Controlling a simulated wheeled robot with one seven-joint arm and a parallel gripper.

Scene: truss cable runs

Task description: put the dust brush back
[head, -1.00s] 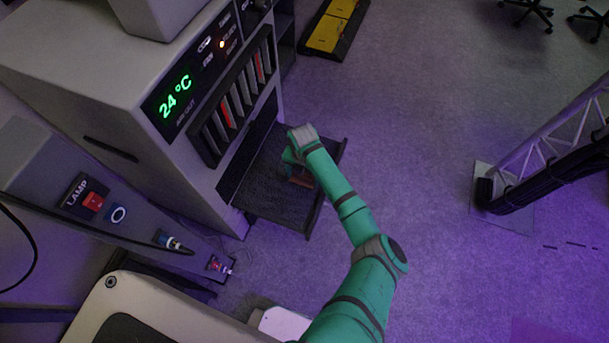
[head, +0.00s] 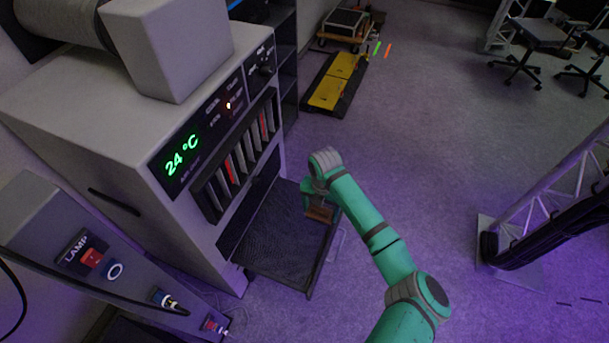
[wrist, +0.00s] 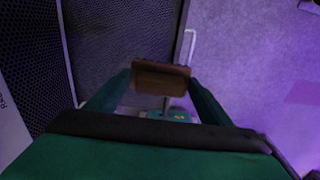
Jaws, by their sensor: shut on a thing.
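My gripper (head: 316,201) is shut on the dust brush, whose brown block (wrist: 160,78) sits between the two green fingers in the wrist view. In the head view the brown brush (head: 320,213) hangs below my wrist, at the right edge of the pulled-out drawer (head: 285,240). The drawer has a dark textured floor and I see nothing lying on it. The wrist view shows the drawer floor (wrist: 115,40) at the left of the brush, with its edge just behind. The bristles cannot be made out.
The grey cabinet (head: 115,110) with a green 24 °C display stands left of the drawer. A grey panel with a LAMP switch (head: 92,257) stands at front left. A truss (head: 550,190) with black cables is at right. The floor between drawer and truss is clear.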

